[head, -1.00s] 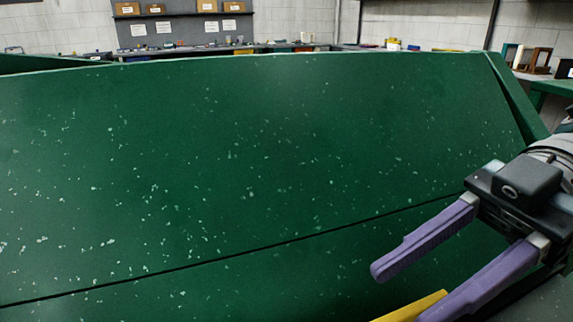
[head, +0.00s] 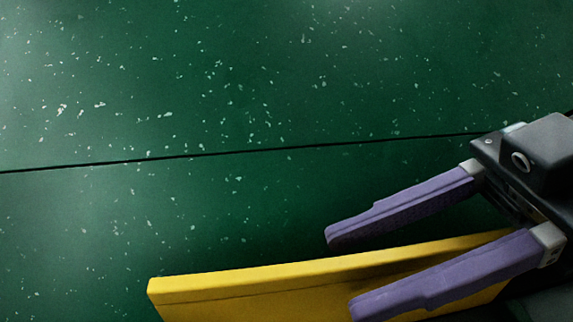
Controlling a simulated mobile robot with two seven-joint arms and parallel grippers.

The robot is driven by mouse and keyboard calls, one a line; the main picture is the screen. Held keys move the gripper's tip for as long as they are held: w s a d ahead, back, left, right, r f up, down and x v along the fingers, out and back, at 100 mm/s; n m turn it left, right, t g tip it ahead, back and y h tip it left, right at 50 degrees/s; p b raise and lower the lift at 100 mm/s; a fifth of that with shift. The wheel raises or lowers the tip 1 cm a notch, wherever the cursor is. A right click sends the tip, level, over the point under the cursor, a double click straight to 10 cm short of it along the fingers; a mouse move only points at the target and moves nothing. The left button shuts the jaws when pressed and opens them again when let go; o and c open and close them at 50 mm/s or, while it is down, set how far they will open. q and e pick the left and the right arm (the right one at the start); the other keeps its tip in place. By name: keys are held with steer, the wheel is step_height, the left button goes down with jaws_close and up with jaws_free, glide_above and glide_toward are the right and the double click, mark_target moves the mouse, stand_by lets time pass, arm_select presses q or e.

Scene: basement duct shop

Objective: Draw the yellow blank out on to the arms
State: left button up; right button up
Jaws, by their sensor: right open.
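The yellow blank (head: 240,289) lies at the bottom of the head view, a flat-sided yellow piece running from lower left up to the right. Its lower part is cut off by the picture's edge. My right gripper (head: 338,272) comes in from the right with two purple fingers. It is open, with one finger on the far side of the blank's top edge and the other in front of its near face, covering part of it. I cannot tell whether either finger touches the blank. My left gripper is out of view.
A speckled dark green metal surface (head: 230,90) fills the view behind the blank. A thin dark seam (head: 250,152) crosses it. The green surface left of the gripper is clear.

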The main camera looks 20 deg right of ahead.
steer(key=shift+a, duration=0.25)
steer(key=shift+f, duration=0.1)
steer(key=shift+c, duration=0.4)
jaws_close()
stand_by(0.9)
